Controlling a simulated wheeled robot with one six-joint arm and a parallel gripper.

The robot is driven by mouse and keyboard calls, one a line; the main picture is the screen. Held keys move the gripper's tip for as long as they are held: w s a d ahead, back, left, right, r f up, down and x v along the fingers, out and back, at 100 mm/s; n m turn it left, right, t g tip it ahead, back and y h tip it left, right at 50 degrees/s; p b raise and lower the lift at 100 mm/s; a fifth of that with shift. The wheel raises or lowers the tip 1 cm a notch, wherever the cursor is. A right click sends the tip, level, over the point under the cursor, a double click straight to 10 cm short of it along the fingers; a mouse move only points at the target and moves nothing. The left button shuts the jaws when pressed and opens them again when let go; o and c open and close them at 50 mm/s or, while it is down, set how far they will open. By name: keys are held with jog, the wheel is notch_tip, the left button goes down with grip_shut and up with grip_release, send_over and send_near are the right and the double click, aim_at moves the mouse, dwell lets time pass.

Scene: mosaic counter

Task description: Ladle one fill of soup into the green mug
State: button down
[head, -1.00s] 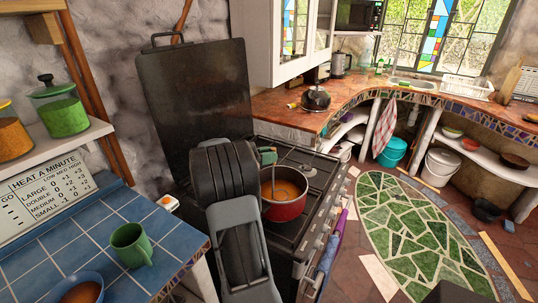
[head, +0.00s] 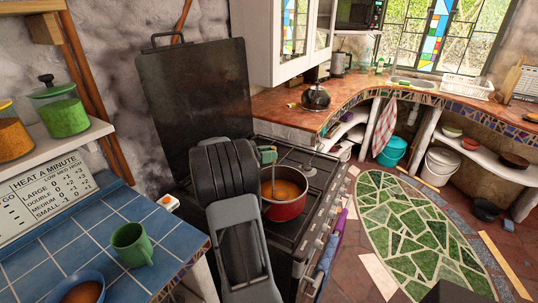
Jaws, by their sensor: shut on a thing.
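The green mug (head: 132,244) stands upright on the blue tiled counter at the lower left, its handle to the right. A red pot (head: 286,209) of orange-brown soup (head: 288,190) sits on the stove. My gripper (head: 268,155) is above the pot's left rear side, partly hidden by my dark arm. It is shut on the ladle (head: 273,182), whose thin handle runs down into the pot. The ladle's bowl is not visible, so I cannot tell how full it is. The mug's inside bottom is not clear to see.
A blue bowl (head: 82,288) with brown contents stands near the mug. A dark raised stove lid (head: 200,98) stands behind my arm. Jars (head: 60,112) line the left shelf. A small white item with an orange top (head: 168,203) is at the counter's back edge.

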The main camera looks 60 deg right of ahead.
notch_tip(320, 180, up, 12)
jog(key=p, duration=1)
jog(key=shift+f, duration=0.2)
jog(key=shift+w+f, duration=0.1)
